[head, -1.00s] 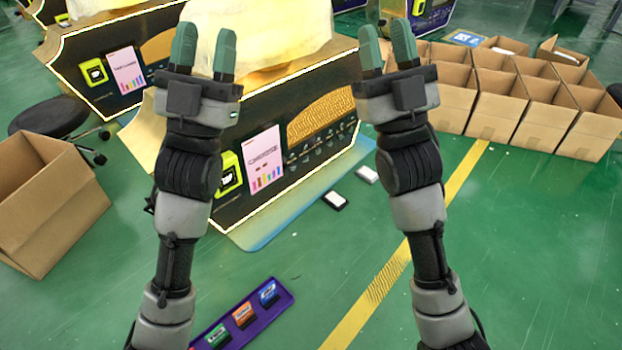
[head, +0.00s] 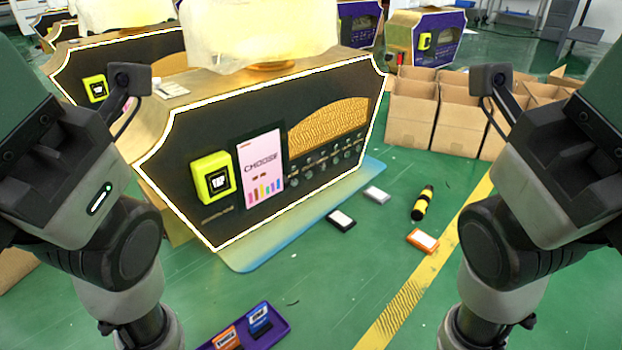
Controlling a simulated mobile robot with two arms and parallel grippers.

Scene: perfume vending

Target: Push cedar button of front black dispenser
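The front black dispenser (head: 215,110) stands in the middle, with a glowing white edge. Its front has a yellow-green reader (head: 213,178), a pale CHOOSE panel (head: 262,170) and a gold mesh. A row of small round buttons (head: 322,165) runs below the mesh, with several in view. Their labels are too small to read, so I cannot tell which is cedar. My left gripper (head: 30,135) is close to the camera at the left edge. My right gripper (head: 590,130) is at the right edge. Both are apart from the buttons, and their fingertips are cut off by the frame.
A purple tray (head: 276,335) with coloured packs lies at the bottom. A black item (head: 341,220), a white item (head: 376,195), an orange item (head: 422,240) and a black-yellow bottle (head: 422,203) lie on the green floor. Cardboard boxes (head: 412,110) stand behind right. Another dispenser (head: 402,38) stands farther back.

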